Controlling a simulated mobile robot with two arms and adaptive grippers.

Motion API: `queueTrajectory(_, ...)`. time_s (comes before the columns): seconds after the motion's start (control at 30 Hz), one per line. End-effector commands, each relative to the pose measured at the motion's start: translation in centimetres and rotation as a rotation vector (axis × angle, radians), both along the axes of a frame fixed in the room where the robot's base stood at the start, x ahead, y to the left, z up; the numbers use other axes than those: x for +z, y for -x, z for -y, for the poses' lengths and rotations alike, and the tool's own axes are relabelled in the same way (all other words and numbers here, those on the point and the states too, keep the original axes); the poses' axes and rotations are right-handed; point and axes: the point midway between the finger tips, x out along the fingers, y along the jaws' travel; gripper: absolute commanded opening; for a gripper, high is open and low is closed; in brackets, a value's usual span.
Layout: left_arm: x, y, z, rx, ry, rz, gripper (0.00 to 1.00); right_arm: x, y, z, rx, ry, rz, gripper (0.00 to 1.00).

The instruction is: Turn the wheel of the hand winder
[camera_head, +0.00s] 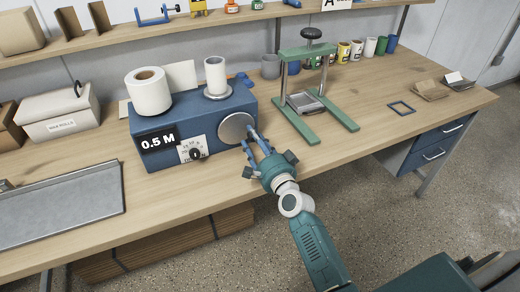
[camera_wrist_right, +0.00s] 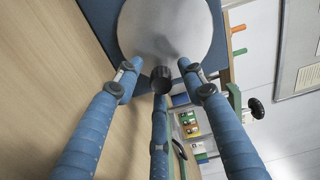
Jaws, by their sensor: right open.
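The hand winder (camera_head: 215,108) is a blue box on the bench with a "0.5 M" label, a white roll and a spool on top. Its grey wheel (camera_head: 233,129) is on the right end and also fills the top of the right wrist view (camera_wrist_right: 165,30). A dark crank knob (camera_wrist_right: 161,74) sticks out from the wheel towards my right gripper (camera_head: 254,148). The gripper is open, its blue fingers spread around the knob with gaps between. The fingers partly cover the wheel's edge in the head view. My left gripper is not in view.
A green press frame (camera_head: 291,95) stands on the bench just right of the winder. A grey metal tray (camera_head: 60,205) lies at the left. Cups (camera_head: 356,50) line the back. Bench space in front of the press is clear.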

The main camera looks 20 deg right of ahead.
Motion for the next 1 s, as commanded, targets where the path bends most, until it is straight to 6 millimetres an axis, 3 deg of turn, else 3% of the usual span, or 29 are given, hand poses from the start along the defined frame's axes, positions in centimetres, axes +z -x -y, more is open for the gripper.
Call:
queueTrajectory(0.3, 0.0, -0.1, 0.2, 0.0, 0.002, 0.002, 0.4, -0.1, 6.6, 0.2, 0.001, 0.0, -0.004, 0.4)
queueTrajectory(0.5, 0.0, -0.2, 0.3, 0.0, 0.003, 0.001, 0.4, -0.1, 9.8, 0.2, 0.003, 0.0, -0.003, 0.4)
queueTrajectory(0.7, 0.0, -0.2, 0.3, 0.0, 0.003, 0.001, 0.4, -0.1, 11.0, 0.3, 0.002, 0.0, -0.002, 0.4)
queueTrajectory(1.0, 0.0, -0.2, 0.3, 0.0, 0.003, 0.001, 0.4, 0.0, 11.0, 0.2, 0.002, 0.0, -0.002, 0.4)
